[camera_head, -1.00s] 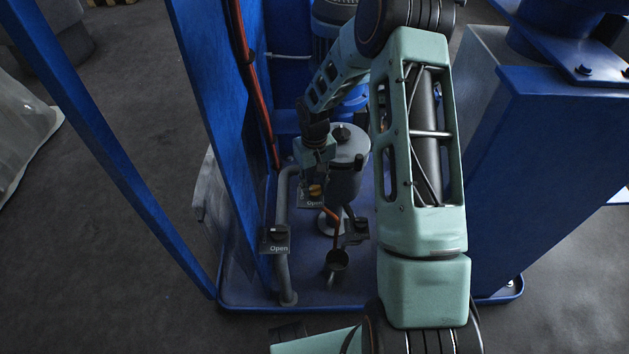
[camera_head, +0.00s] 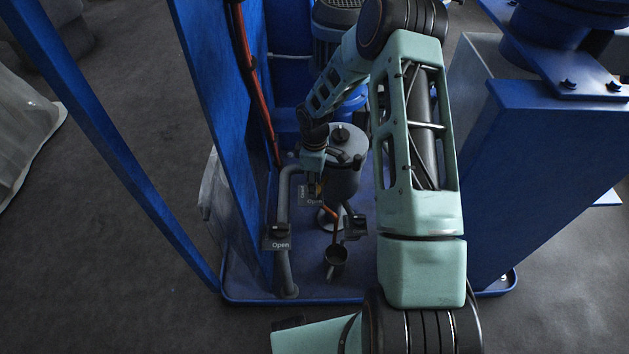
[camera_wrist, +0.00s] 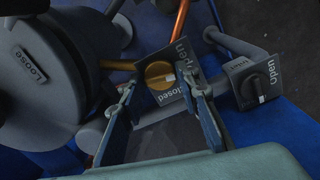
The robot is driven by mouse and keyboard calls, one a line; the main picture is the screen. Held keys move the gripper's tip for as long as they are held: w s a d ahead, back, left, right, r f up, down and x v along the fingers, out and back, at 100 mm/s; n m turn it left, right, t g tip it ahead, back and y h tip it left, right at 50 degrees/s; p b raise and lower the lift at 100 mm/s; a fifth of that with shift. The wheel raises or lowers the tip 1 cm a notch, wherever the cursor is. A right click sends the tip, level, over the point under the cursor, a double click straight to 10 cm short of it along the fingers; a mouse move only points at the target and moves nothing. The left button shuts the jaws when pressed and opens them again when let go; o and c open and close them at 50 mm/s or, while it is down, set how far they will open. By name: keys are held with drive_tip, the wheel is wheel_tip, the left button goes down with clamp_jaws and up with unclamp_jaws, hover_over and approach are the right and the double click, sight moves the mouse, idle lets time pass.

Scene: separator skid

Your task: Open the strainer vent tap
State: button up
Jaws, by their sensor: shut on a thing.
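The pointer faces right in the wrist view, between the two words. My gripper (camera_wrist: 160,84) is shut on the knob, one finger on each side. In the head view my gripper (camera_head: 315,183) is at the plate (camera_head: 309,199), beside the grey strainer pot (camera_head: 344,177), and mostly hides the knob. The pot's lid, marked "LOOSE" (camera_wrist: 30,62), fills the left of the wrist view.
A black-knobbed tap (camera_wrist: 258,86) with its own "Open" plate is close to my right finger in the wrist view. Another black tap (camera_head: 356,224) and a small cup (camera_head: 335,259) are below the pot. A blue post (camera_head: 222,110) stands close on the left.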

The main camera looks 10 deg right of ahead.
drive_tip(key=shift+n+p, duration=0.35)
drive_tip(key=shift+n, duration=0.85)
drive_tip(key=o, duration=1.2)
drive_tip(key=shift+c, duration=0.2)
wheel_tip(320, 180, up, 12)
